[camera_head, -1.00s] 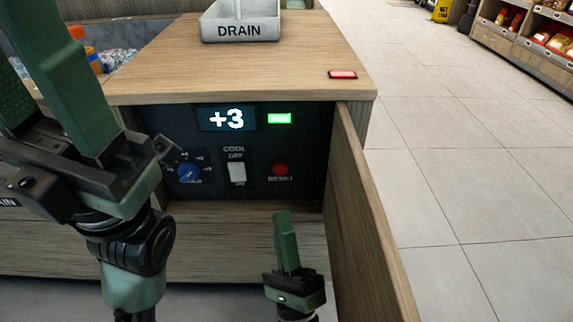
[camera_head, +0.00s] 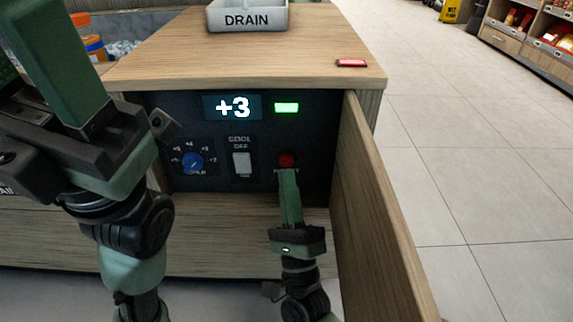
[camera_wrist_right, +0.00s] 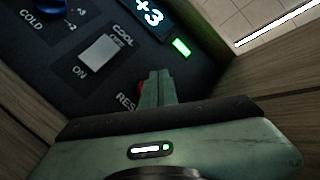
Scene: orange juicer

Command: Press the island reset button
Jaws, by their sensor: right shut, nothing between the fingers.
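The red reset button (camera_head: 287,159) is on the dark control panel (camera_head: 215,140) in the island's end, below the green light. Its label is partly covered by my right gripper. My right gripper (camera_head: 288,175) is shut and empty, its tips at the button's lower edge in the head view. In the right wrist view, a sliver of the red button (camera_wrist_right: 142,87) shows beside the shut fingers (camera_wrist_right: 157,80). I cannot tell whether they touch it. My left gripper (camera_head: 22,50) is large at the left, its fingers apart, tips cut off by the frame.
A blue dial (camera_head: 193,162) and a white rocker switch (camera_head: 242,165) sit left of the button. The display (camera_head: 232,107) reads +3 and the light (camera_head: 286,108) is green. An open wooden door (camera_head: 385,210) stands close to the right of my right gripper.

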